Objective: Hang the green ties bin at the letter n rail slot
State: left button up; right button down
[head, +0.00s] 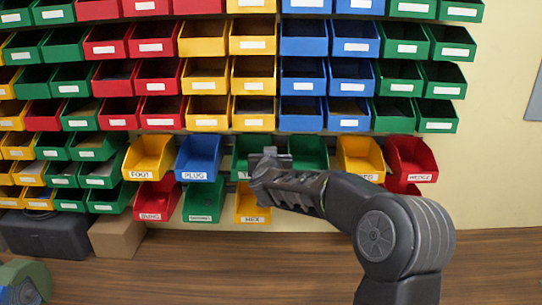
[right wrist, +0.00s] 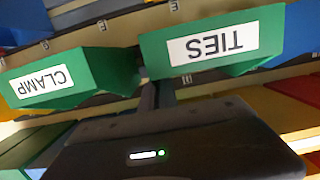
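The green TIES bin (head: 243,146) hangs in the lower rows of the wall, right of the blue PLUG bin. In the right wrist view, the TIES bin (right wrist: 215,46) is upside down, beside the green CLAMP bin (right wrist: 72,78). My right gripper (head: 270,154) is in front of the TIES bin and hides part of it. In the wrist view its fingers (right wrist: 157,94) are close together near the gap between both bins; whether they grip a wall is unclear. The letter n slot cannot be made out. My left gripper is not in view.
A yellow FOOT bin (head: 150,156), the blue PLUG bin (head: 198,157), a yellow bin (head: 361,156) and a red WEDGE bin (head: 410,158) hang in the same row. A yellow HEX bin (head: 250,205) hangs below. Dense bin rows fill the wall above. The wooden surface in front is largely clear.

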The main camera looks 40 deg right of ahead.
jog(key=c, duration=1.6)
grip_release()
jog(key=shift+o, duration=0.2)
jog(key=b+v, duration=0.1)
jog(key=v, duration=0.7)
jog(key=shift+w, duration=0.1)
